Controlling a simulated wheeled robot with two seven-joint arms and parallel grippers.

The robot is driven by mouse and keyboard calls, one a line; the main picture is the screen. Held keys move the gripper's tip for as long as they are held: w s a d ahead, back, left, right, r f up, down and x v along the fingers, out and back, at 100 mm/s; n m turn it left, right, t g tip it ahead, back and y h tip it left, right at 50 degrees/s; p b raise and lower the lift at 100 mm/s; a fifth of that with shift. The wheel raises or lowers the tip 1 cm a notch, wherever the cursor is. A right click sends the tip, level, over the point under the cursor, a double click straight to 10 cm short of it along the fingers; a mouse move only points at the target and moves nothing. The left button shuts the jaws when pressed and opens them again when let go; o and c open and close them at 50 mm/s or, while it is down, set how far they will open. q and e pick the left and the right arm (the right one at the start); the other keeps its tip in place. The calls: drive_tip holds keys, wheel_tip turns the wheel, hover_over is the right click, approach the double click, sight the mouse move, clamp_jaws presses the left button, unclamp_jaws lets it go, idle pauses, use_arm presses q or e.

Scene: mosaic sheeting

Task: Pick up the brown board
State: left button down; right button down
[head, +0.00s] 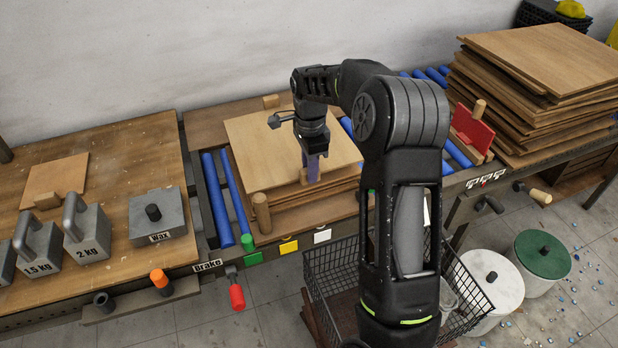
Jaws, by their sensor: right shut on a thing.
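The brown board (262,132) is a flat, light-brown sheet on top of a low stack of boards in the middle of the bench. My right gripper (312,170) points down at its front edge, right of the middle, and is shut on it. A short wooden piece shows beside the fingertips, and the exact contact is partly hidden by the fingers. The board looks level, and I cannot tell whether it is clear of the sheets below. My left gripper is not in view.
Wooden pegs (262,212) and (271,101) stand at the stack's edges. Blue rollers (217,205) lie at left. A tall board pile (545,60) stands at right, beside a red plate (472,130). Weights (88,235) sit at left. A wire basket (335,270) is below the bench front.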

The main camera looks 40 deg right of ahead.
wheel_tip(320, 180, up, 6)
drive_tip(key=shift+f, duration=0.1)
idle(0.7)
